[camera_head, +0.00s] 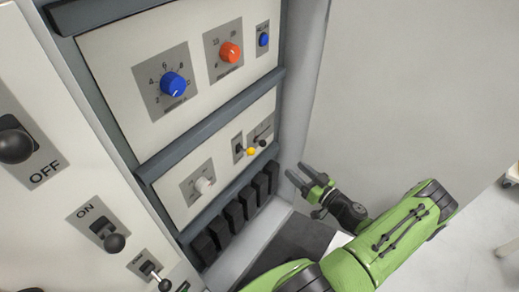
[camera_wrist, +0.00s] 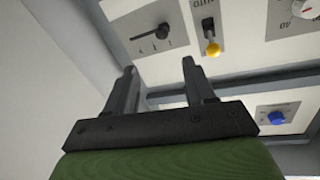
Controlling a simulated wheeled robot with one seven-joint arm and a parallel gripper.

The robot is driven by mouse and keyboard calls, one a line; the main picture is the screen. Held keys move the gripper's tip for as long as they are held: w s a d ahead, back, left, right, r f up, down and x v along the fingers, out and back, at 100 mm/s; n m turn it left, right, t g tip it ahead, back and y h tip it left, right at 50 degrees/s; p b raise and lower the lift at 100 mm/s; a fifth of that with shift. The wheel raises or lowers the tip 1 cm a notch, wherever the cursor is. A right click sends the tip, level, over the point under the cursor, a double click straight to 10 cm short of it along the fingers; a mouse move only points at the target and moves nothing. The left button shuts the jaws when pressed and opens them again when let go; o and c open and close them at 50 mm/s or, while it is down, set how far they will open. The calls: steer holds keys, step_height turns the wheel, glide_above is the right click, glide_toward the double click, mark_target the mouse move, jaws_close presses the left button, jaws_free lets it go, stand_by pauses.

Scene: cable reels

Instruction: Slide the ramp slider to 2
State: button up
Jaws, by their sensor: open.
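The slider, with a black knob (camera_head: 262,143) on a grey plate, is at the right end of the lower panel in the head view. In the wrist view its knob (camera_wrist: 162,31) sits at the right end of a dark slot; the scale figures are too small to read. I take it to be the ramp slider, though its label is unreadable. My gripper (camera_head: 297,170) is open and empty, apart from the panel and to the right of the slider. In the wrist view the two fingers (camera_wrist: 159,68) point toward the panel below the slider plate, with nothing between them.
A yellow-tipped toggle (camera_head: 251,152) stands close beside the slider; it also shows in the wrist view (camera_wrist: 212,49). A white knob (camera_head: 205,185) is further left. Black blocks (camera_head: 235,215) line the panel's lower edge. A pale side wall (camera_head: 400,90) rises to the right.

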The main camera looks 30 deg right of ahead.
mark_target(265, 145)
steer(key=w, duration=0.5)
steer(key=w+a+b, duration=0.1)
steer(key=w, duration=0.4)
steer(key=w+a+b, duration=0.1)
steer(key=w, duration=0.4)
steer(key=shift+w+a+r, duration=0.1)
steer(key=shift+w+a, duration=0.05)
jaws_close()
